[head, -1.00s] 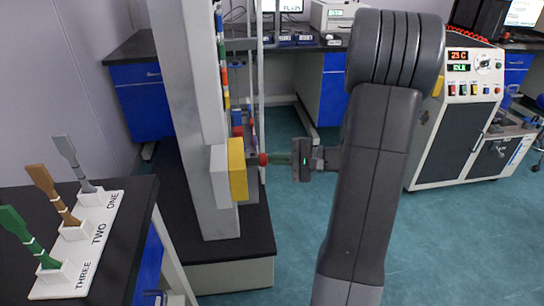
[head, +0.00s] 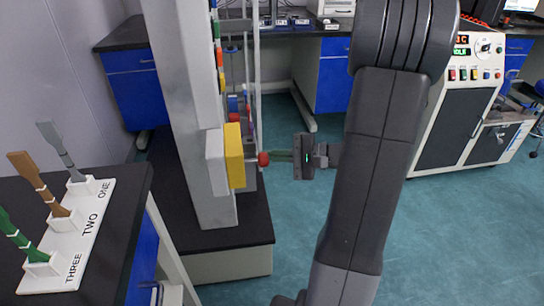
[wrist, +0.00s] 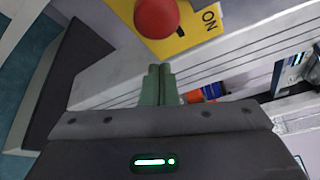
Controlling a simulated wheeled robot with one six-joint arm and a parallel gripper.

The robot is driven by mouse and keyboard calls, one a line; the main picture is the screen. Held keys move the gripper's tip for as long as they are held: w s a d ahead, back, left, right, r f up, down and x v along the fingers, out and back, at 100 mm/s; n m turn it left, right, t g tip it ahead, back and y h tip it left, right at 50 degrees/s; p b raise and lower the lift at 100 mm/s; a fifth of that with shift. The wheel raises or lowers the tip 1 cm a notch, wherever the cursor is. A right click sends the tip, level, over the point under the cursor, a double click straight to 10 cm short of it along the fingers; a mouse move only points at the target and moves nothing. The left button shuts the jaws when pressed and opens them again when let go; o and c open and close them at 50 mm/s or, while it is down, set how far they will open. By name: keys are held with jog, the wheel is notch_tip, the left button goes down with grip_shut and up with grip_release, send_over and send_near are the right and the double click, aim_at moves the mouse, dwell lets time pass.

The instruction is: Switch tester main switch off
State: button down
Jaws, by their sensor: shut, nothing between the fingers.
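The tester is a tall grey column (head: 190,110) with a yellow switch plate (head: 235,155) on its side. A red round switch knob (head: 263,159) sticks out from the plate toward my gripper. In the wrist view the red knob (wrist: 157,17) is at the top, in front of the yellow plate (wrist: 187,38), which bears the letters "ON". My gripper (head: 272,156) is shut and empty, with its green fingertips beside the knob in the head view. In the wrist view the fingertips (wrist: 159,70) lie just below the knob. I cannot tell whether they touch it.
A black table (head: 125,210) at the left holds a white rack (head: 95,215) with grey, brown and green specimens. A white cabinet with a control panel (head: 480,60) stands at the right. Blue-fronted benches (head: 130,80) line the back. Open floor lies right of the tester.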

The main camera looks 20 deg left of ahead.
jog(key=p+v, duration=0.2)
jog(key=v, duration=0.7)
jog(key=shift+w+d, duration=0.35)
jog(key=shift+w, duration=0.1)
jog(key=shift+a+f, duration=0.1)
jog(key=shift+f, duration=0.05)
jog(key=w+r+x, duration=0.1)
jog(key=x, duration=1)
jog(key=shift+w+a+r, duration=0.35)
jog(key=shift+w+r, duration=0.2)
jog(key=shift+w, duration=0.25)
